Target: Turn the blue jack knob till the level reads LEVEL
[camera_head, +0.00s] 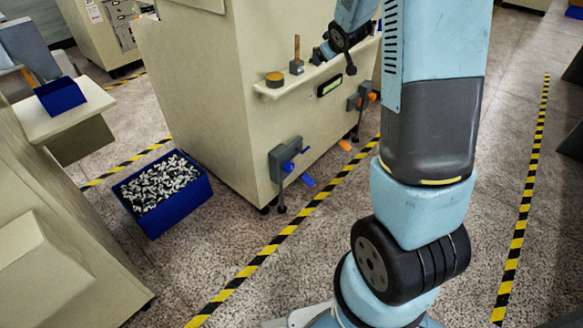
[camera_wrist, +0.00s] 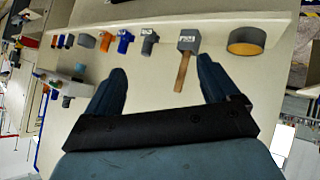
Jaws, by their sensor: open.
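The blue jack knob (camera_head: 288,166) sits on a dark grey bracket (camera_head: 276,160) at the lower front corner of the beige machine (camera_head: 212,90) in the head view. The level (camera_head: 329,86) is a small dark piece with a pale green window on the machine face, too small to read. My gripper (camera_head: 335,62) is at the shelf, above and to the right of the blue knob and well apart from it. In the wrist view my gripper (camera_wrist: 163,68) is open, with nothing held between its fingers. I cannot make out the blue knob there.
A shelf (camera_head: 315,75) juts from the machine and bears a mallet (camera_head: 297,67) and a round tin-like piece (camera_head: 275,79). An orange knob (camera_head: 372,97) is at the right. A blue bin (camera_head: 165,218) of small parts stands on the floor left.

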